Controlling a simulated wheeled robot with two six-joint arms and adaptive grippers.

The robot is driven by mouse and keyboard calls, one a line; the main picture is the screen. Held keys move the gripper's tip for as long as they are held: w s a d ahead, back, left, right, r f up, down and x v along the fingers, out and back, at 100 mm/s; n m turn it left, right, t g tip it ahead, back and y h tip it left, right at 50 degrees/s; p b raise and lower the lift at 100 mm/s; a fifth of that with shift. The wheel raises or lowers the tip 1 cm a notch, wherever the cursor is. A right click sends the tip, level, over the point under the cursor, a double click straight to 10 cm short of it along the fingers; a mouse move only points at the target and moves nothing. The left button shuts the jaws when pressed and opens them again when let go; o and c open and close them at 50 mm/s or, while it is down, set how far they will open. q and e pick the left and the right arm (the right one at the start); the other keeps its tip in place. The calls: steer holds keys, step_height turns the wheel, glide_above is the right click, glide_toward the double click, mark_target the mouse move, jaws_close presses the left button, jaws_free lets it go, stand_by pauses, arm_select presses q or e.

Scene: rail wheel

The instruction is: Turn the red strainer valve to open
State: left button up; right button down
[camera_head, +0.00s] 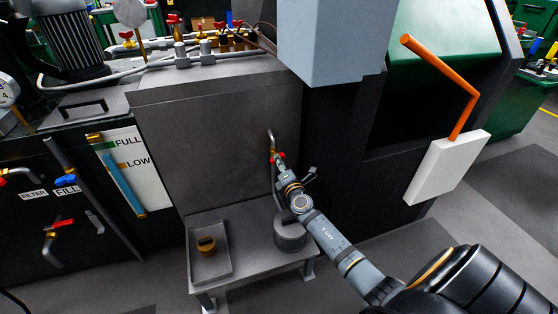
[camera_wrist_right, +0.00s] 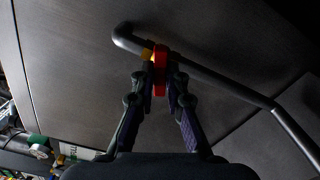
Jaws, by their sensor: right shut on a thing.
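The red strainer valve handle (camera_wrist_right: 160,72) sits on a grey pipe with a brass fitting (camera_wrist_right: 147,54) beside it. In the head view the red handle (camera_head: 278,156) shows small on the pipe against the grey tank front. My right gripper (camera_wrist_right: 158,88) has its two fingers on either side of the red handle and is shut on it; in the head view the gripper (camera_head: 282,168) covers part of the valve. Whether the valve is open or closed cannot be told. My left gripper is not in view.
Below the valve, a low grey table (camera_head: 252,262) bears a tray (camera_head: 228,262) with a brass piece (camera_head: 207,246) and a round grey canister (camera_head: 290,236). Other red and blue valves (camera_head: 65,181) are at left.

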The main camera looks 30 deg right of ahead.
steer(key=n+p, duration=0.2)
steer(key=n, duration=1)
steer(key=shift+n, duration=0.4)
steer(key=c, duration=1.7)
jaws_free()
steer(key=shift+f+n, duration=0.1)
steer(key=shift+n, duration=0.2)
steer(key=shift+c, duration=0.2)
steer(key=o, duration=0.5)
steer(key=shift+s, duration=0.15)
steer(key=shift+p+v, duration=0.65)
steer(key=shift+v, duration=2.75)
